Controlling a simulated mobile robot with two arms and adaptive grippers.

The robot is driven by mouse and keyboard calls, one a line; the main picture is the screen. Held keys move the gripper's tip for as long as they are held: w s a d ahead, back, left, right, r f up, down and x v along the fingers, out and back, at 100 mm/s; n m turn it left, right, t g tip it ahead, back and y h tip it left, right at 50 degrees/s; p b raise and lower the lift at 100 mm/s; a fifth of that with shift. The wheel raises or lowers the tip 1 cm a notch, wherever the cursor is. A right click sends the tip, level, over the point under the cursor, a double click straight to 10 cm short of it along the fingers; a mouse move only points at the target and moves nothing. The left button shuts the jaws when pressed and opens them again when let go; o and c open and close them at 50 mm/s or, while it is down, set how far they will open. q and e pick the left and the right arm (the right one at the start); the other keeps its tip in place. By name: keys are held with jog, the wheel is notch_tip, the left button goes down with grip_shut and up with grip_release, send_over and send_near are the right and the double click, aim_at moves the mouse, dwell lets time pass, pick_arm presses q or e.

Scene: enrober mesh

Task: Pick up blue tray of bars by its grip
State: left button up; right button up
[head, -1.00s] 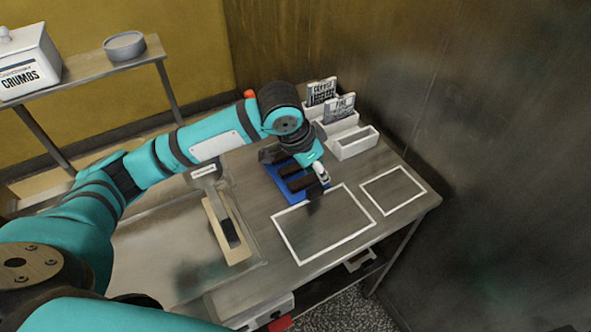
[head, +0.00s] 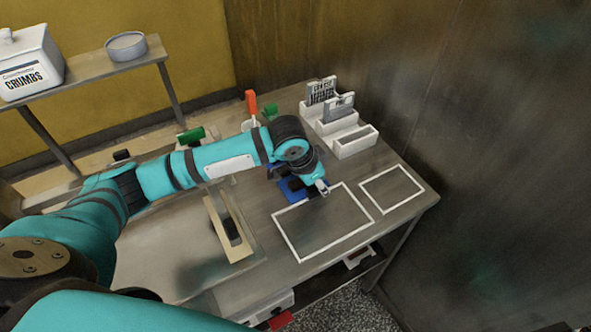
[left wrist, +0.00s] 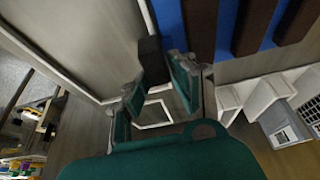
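The blue tray (head: 297,195) lies on the worktop in the head view, mostly hidden under my left arm. In the left wrist view the blue tray (left wrist: 228,32) is at the top right, with several dark brown bars (left wrist: 255,24) on it. A dark block (left wrist: 152,60), which looks like its grip, stands out from the tray's side. My left gripper (head: 321,187) is at the tray's near right side. In the left wrist view its two fingers (left wrist: 155,92) are apart, with the block at the gap between their tips; contact cannot be told. My right gripper is not in view.
A large white outline (head: 322,258) and a smaller one (head: 392,190) mark clear worktop. White holders with cards (head: 354,141) stand behind. A wooden board with a dark-handled tool (head: 229,228) lies left. Orange- (head: 252,103) and green-handled (head: 191,134) tools are behind my arm.

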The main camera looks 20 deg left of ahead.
pick_arm(q)
grip_shut()
jog(key=shift+r, duration=0.1)
